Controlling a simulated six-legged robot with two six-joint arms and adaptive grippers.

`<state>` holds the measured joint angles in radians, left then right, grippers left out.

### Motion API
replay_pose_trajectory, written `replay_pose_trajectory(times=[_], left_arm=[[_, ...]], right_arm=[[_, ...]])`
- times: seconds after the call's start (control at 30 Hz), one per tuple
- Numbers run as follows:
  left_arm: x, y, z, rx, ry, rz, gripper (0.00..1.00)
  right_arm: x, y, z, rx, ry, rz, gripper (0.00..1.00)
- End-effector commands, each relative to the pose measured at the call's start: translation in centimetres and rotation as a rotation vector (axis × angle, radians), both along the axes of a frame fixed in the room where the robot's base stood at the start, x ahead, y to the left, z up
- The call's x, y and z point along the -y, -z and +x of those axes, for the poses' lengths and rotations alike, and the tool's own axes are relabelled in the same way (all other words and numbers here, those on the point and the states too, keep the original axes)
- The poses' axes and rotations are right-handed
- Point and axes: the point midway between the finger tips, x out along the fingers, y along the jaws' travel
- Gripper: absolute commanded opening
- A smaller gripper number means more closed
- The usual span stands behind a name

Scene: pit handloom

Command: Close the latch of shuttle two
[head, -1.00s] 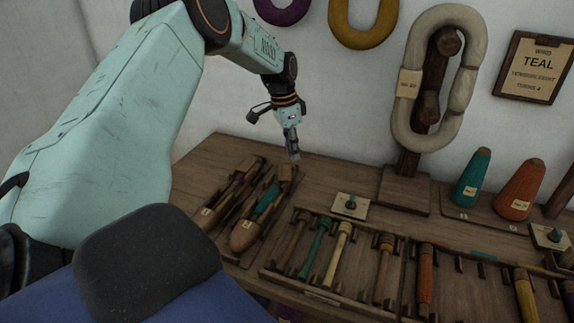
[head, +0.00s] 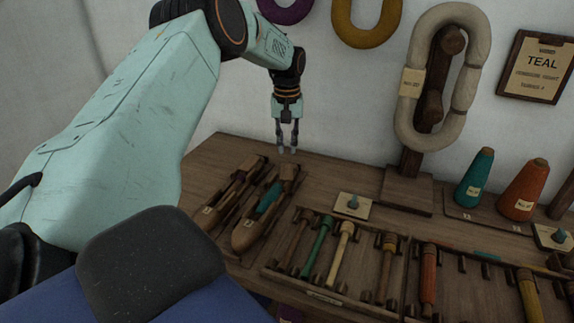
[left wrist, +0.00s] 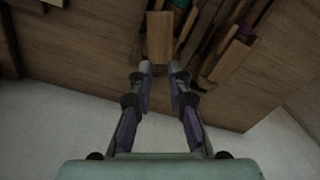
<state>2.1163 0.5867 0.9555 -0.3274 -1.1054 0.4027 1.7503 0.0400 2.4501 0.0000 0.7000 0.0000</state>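Two wooden boat-shaped shuttles lie side by side at the left of the bench. The right one (head: 246,235), which I take as shuttle two, holds a teal pirn (head: 269,199); its label is too small to read surely. A paler wooden block (head: 289,172) at its far end looks like the latch; I cannot tell its angle. It also shows in the left wrist view (left wrist: 160,38). My left gripper (head: 287,151) is open and empty, pointing down above and behind that block, apart from it. In the left wrist view, its fingertips (left wrist: 160,67) stand just short of the block. My right gripper is out of view.
The other shuttle (head: 213,214) lies close on the left. Yarn hangs on a stand (head: 411,142). The wall rises close behind the bench.

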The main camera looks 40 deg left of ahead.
Motion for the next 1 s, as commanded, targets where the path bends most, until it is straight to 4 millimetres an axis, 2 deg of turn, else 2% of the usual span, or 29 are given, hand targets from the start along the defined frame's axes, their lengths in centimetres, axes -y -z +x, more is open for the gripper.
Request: replay_pose_trajectory(times=[0.3,0.4,0.73,0.93,1.0], left_arm=[[0.0,5.2,-0.1,-0.002,0.001,0.001,0.17],[0.0,6.3,-0.1,-0.001,0.001,0.001,0.17],[0.0,6.7,0.0,0.0,0.002,0.0,0.17],[0.0,6.7,0.0,0.0,0.002,0.0,0.0],[0.0,6.7,0.0,0.0,0.002,0.0,0.0]], right_arm=[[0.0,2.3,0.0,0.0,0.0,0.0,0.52],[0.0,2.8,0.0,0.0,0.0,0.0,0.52],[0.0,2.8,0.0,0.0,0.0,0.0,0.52],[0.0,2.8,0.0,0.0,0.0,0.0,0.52],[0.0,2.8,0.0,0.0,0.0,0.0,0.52]])
